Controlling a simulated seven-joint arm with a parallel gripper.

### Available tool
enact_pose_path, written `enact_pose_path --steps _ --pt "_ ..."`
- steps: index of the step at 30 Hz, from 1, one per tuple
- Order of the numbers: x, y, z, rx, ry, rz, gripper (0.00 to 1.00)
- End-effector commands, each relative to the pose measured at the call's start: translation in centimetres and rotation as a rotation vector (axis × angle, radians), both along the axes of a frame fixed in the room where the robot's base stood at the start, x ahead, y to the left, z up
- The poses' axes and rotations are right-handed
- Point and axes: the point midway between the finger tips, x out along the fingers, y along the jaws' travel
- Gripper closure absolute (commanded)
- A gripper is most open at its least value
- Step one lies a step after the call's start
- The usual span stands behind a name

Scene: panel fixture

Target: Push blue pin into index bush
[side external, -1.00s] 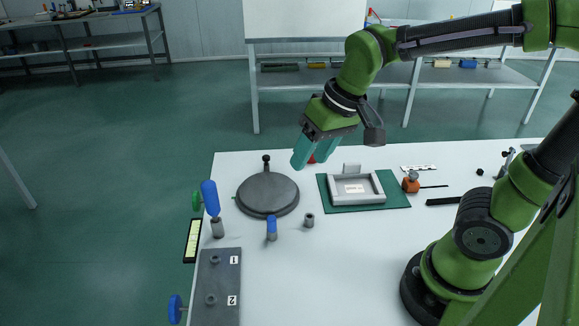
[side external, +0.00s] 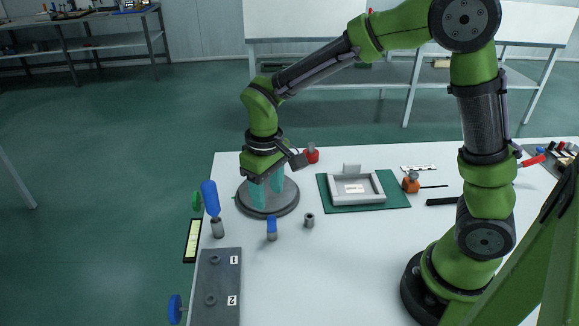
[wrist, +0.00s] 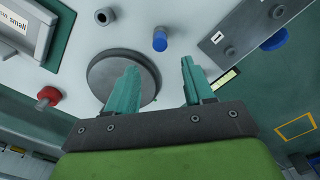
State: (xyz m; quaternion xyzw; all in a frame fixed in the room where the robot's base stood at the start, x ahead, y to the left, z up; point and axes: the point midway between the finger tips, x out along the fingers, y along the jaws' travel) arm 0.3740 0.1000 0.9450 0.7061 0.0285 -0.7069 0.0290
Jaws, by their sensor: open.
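A small blue-topped pin (side external: 272,223) stands upright with a grey lower part on the white table, in front of the round grey disc. It shows in the wrist view as a blue cylinder (wrist: 160,41). A short hollow grey bush (side external: 309,220) stands just right of it, also at the top of the wrist view (wrist: 103,17). Which bush is the index bush is not marked; a grey plate (side external: 222,282) labelled 1 and 2 also carries two small round fittings. My gripper (side external: 267,203) is open and empty, pointing down over the disc, behind the pin.
The grey disc (side external: 250,206) lies beneath my fingers. A tall blue handle (side external: 210,197) stands left of it, beside a green knob (side external: 196,201). A red knob (side external: 311,154) is behind; a grey tray (side external: 333,197) on a green mat is right. Front-centre table is clear.

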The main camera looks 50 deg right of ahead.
Motion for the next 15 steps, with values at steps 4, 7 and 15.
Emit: enact_pose_path --steps 4,7,15 --pt "0.0 0.0 -2.2 0.000 0.003 -0.001 0.48" --pt "0.0 0.0 -2.7 0.000 0.000 0.000 0.48" --pt "-0.8 0.0 -6.0 0.000 0.003 0.000 0.48"
